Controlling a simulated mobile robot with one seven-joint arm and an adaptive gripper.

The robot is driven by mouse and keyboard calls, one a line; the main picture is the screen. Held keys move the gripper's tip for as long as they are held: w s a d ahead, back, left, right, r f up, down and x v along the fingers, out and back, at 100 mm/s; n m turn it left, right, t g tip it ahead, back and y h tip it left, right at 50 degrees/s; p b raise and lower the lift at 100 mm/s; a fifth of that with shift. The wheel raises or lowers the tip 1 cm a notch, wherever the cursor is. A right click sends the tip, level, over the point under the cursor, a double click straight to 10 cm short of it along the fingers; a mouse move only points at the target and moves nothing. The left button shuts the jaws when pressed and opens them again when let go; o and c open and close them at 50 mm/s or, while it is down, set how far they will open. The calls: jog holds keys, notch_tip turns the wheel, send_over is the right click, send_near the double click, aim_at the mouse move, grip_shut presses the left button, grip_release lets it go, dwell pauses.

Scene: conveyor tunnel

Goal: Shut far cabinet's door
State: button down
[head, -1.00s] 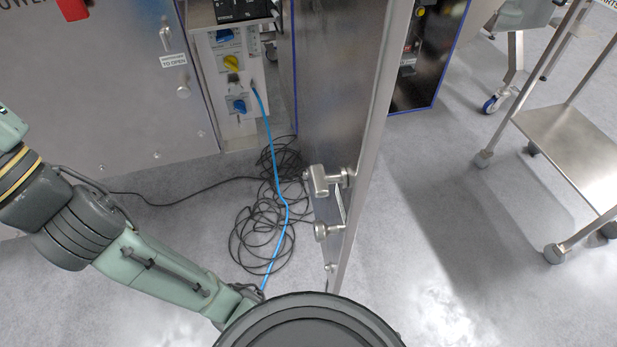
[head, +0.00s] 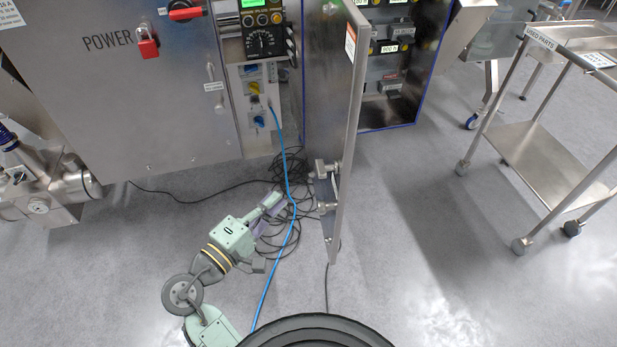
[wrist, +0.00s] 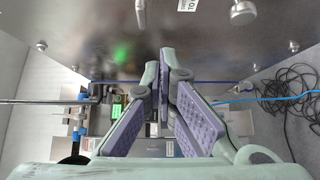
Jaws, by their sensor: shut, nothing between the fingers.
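The far cabinet (head: 422,100) has a blue-edged frame and stands open at the back. Its steel door (head: 345,120) is swung out toward me and shows nearly edge-on in the head view. Two metal latch handles (head: 326,170) are on the door's left face, low down. My gripper (head: 277,197) is to the left of the door, over the black cables, and appears apart from it. In the wrist view my gripper (wrist: 162,72) has its purple-padded fingers together with nothing between them.
A steel POWER cabinet (head: 130,90) with a red lock stands at the left. A blue cable (head: 274,270) and a black cable tangle (head: 296,170) lie on the floor left of the door. A wheeled cart (head: 540,160) stands at the right. Floor between door and cart is clear.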

jog(key=p, duration=0.2)
send_near(332, 159)
jog(key=w+a, duration=0.2)
jog(key=w, duration=0.1)
jog(key=shift+w+d+f+p, duration=0.1)
jog(key=shift+w+d+p, duration=0.15)
jog(key=shift+d, duration=0.5)
jog(key=shift+w+d+r+p, duration=0.1)
jog(key=shift+w+d+p, duration=0.1)
jog(key=shift+d, duration=0.55)
jog(key=shift+w+d+f+p, duration=0.15)
jog(key=shift+d+p, duration=0.1)
jog(key=shift+d, duration=0.5)
jog(key=shift+d, duration=0.1)
